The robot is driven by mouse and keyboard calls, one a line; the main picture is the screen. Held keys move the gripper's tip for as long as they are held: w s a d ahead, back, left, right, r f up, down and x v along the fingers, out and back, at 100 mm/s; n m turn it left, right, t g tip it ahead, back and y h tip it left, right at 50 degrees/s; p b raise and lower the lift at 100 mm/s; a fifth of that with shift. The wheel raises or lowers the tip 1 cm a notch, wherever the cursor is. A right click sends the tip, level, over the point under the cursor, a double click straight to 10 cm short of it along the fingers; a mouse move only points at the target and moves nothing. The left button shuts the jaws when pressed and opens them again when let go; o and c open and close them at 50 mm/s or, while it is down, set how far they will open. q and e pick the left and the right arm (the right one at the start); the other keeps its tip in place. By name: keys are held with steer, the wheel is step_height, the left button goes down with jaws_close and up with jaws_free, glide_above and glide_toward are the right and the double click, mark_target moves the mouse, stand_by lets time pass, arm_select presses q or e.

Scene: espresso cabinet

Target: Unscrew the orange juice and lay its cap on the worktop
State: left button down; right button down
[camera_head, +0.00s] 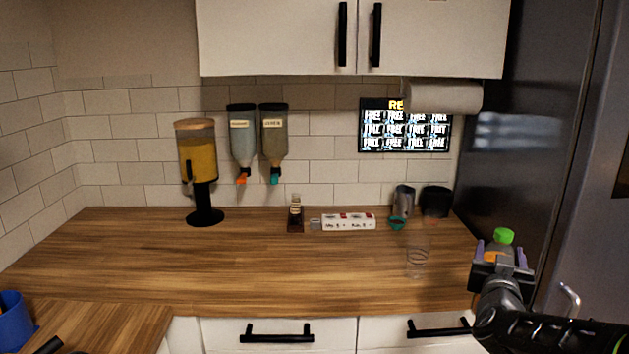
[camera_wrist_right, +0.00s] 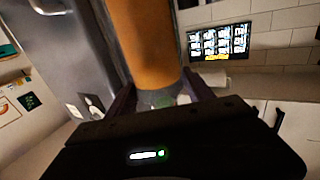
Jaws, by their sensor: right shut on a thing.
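The orange juice bottle (camera_head: 498,251) has a green cap (camera_head: 503,236) on top and stands upright in my right gripper (camera_head: 502,263). The gripper is shut around the bottle, in front of the worktop's right end by the dark fridge. In the right wrist view the bottle's orange body (camera_wrist_right: 143,45) rises between the fingers of my right gripper (camera_wrist_right: 160,92); the cap is not clear there. The wooden worktop (camera_head: 250,260) has a wide bare area left of the bottle. My left gripper is not in view.
A clear glass (camera_head: 417,262) stands on the worktop left of my right gripper. A small dark bottle (camera_head: 295,215), a white and red box (camera_head: 348,221), a grey cup (camera_head: 403,198) and a black canister (camera_head: 435,202) stand along the back. A juice dispenser (camera_head: 198,160) stands at left.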

steer(key=s+a+f+n+t+y, duration=0.2)
steer(key=a+f+n+y, duration=0.3)
steer(key=a+f, duration=1.6)
steer(key=a+y, duration=0.1)
steer(key=y, duration=0.2)
steer(key=shift+s+n+y, duration=0.35)
steer(key=shift+n+y, duration=0.05)
steer(key=s+a+f+n+g+y, duration=0.2)
steer(key=s+a+f+n+y, duration=0.1)
steer(key=a, duration=0.4)
steer(key=s+a+f+n+g+y, duration=0.2)
steer(key=s+a+f+n+y, duration=0.1)
steer(key=s+a+n+y, duration=0.2)
steer(key=s+a+y, duration=0.2)
steer(key=a+y, duration=0.1)
steer(key=shift+s+a+f+y, duration=0.2)
steer(key=shift+s+f+y, duration=0.1)
steer(key=shift+f, duration=0.1)
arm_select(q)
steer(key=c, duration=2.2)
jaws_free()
